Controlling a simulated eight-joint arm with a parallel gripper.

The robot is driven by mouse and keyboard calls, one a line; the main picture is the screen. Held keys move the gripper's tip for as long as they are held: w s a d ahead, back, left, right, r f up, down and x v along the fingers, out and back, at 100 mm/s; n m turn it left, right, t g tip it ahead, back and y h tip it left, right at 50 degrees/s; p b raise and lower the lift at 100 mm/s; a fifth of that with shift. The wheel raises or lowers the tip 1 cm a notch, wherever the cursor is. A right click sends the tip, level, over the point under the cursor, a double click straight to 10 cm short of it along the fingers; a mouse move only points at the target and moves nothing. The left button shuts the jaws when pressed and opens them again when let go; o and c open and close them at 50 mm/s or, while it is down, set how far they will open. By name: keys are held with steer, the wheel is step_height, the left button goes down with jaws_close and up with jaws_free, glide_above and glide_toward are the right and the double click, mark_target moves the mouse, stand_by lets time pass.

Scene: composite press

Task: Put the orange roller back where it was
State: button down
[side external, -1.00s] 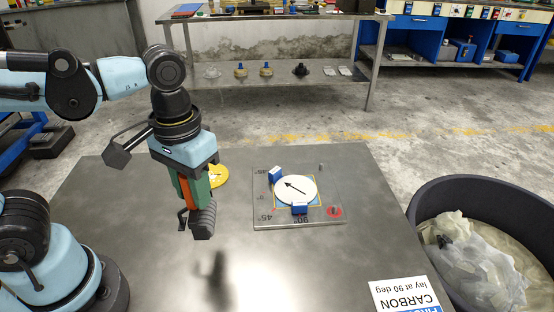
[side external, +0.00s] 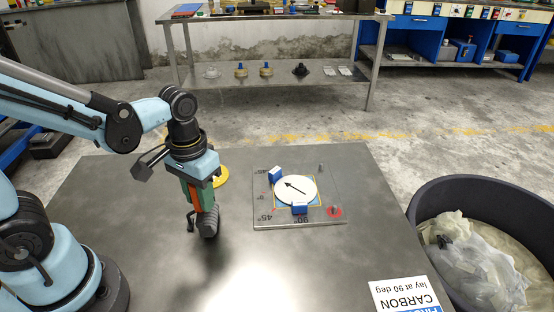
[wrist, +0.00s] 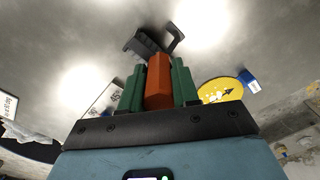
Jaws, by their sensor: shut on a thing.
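My gripper (side external: 199,194) has its green fingers shut on the orange handle (wrist: 158,82) of the roller. In the side view the orange roller (side external: 195,197) hangs nearly upright below the wrist, with its dark roller head (side external: 209,222) at the bottom. In the wrist view the dark head (wrist: 146,42) sticks out past the fingertips. The head is low over the bare metal table (side external: 130,220); I cannot tell whether it touches. The fingers partly hide the handle.
A yellow disc (side external: 222,177) lies just behind my gripper. Right of it is a plate (side external: 335,195) with angle marks, a white dial (side external: 296,190) and blue blocks. A "CARBON" sign (side external: 402,294) lies front right. A dark bin (side external: 430,200) stands beside the table. The table's front middle is clear.

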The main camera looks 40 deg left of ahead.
steer(key=shift+f, duration=0.15)
steer(key=c, duration=0.8)
jaws_free()
step_height(320, 180, up, 12)
steer(key=shift+f, duration=0.1)
steer(key=shift+w+a+f+m+t, duration=0.3)
steer(key=shift+w+f+t, duration=0.25)
steer(key=shift+t, duration=0.65)
steer(key=shift+w+a+f+m+t, duration=0.35)
steer(key=shift+f+t, duration=0.3)
steer(key=shift+t, duration=0.55)
steer(key=shift+w+a+f+m+t, duration=0.3)
steer(key=shift+w+f+t, duration=0.25)
steer(key=shift+t, duration=0.65)
steer(key=shift+s, duration=0.1)
